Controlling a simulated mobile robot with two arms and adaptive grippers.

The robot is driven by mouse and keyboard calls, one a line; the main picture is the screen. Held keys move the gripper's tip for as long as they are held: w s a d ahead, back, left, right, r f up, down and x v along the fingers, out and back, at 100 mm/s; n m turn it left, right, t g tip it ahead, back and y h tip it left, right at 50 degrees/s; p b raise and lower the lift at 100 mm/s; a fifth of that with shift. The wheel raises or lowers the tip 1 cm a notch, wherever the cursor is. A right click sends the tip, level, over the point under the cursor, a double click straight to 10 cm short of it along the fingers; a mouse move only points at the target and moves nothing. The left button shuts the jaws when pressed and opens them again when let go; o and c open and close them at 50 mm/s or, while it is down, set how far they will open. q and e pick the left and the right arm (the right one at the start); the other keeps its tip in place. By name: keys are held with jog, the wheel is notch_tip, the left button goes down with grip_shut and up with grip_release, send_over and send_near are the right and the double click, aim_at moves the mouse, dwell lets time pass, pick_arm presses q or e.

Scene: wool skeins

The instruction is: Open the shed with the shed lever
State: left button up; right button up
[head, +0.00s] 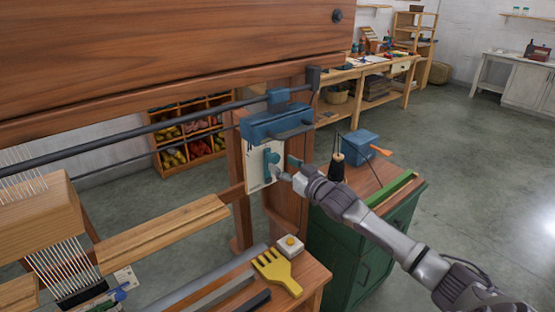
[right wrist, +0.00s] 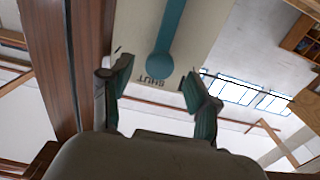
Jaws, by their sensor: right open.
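The shed lever (head: 270,163) is a teal handle with a rounded end on a pale plate (head: 256,172), fixed to the wooden loom post below a blue housing. In the right wrist view the lever (right wrist: 174,42) points at the word SHUT, which reads upside down on the plate (right wrist: 135,40). My right gripper (head: 284,170) is at the plate, just right of the lever. In the right wrist view my right gripper (right wrist: 157,75) is open, with the lever's rounded end between its fingertips in the picture. Contact is not clear. My left gripper does not clearly show.
The blue housing (head: 277,123) sits just above the lever. A green cabinet (head: 355,245) stands under my right arm, with a blue box (head: 359,146) and black cone (head: 337,168) on top. A yellow comb (head: 277,271) lies on the bench in front. Open floor lies to the right.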

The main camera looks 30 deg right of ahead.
aim_at(276, 160)
jog(key=shift+w+a, duration=0.15)
jog(key=shift+w, duration=1.5)
jog(key=shift+c, duration=0.4)
grip_shut()
